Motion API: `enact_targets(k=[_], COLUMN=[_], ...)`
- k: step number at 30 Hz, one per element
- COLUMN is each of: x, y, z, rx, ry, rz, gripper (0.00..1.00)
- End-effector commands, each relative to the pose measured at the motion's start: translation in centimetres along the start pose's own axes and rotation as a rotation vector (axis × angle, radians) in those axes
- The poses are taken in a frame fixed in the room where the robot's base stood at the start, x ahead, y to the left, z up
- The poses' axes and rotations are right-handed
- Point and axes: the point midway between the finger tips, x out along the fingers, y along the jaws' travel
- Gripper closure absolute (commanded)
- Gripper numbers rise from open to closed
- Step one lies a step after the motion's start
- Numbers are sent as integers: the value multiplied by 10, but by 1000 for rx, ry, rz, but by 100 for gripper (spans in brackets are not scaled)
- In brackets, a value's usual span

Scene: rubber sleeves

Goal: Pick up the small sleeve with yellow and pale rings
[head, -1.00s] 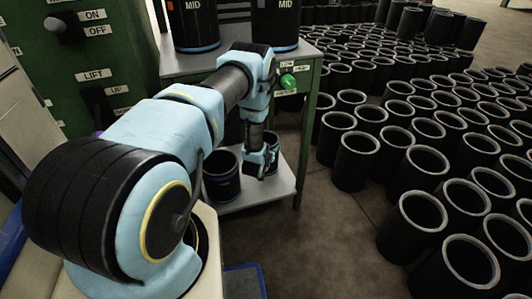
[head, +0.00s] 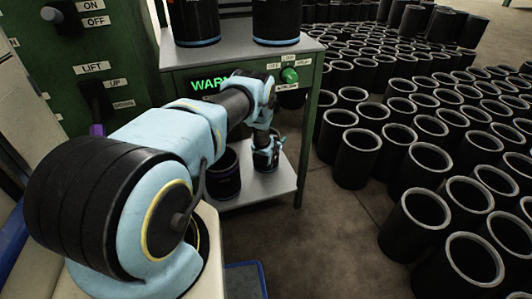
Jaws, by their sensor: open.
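I cannot make out a small sleeve with yellow and pale rings in the head view. My gripper (head: 266,160) is low over the lower shelf (head: 277,185) of the green-framed bench, at the far end of my pale blue and black arm. It is open, but its fingers are small and dark here, and I cannot tell whether anything stands between or behind them. A black sleeve with a bluish-purple ring (head: 223,178) stands upright on the shelf, left of my gripper and partly hidden by my arm.
Two large black sleeves with blue bands (head: 194,25) stand on the bench top (head: 236,54). A lit green WARM sign (head: 207,85) and a green knob (head: 290,75) are on its front. Many black sleeves (head: 357,158) crowd the floor at right. Bare floor (head: 325,240) lies between.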

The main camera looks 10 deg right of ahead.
Motion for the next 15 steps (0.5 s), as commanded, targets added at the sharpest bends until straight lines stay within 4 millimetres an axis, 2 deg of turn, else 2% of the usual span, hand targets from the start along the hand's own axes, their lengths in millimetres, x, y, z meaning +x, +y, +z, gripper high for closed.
enact_targets(k=[9,15], x=[4,4], y=[0,0], z=[0,0], rx=[0,0], ry=[-1,0], rz=[0,0], gripper=[45,67])
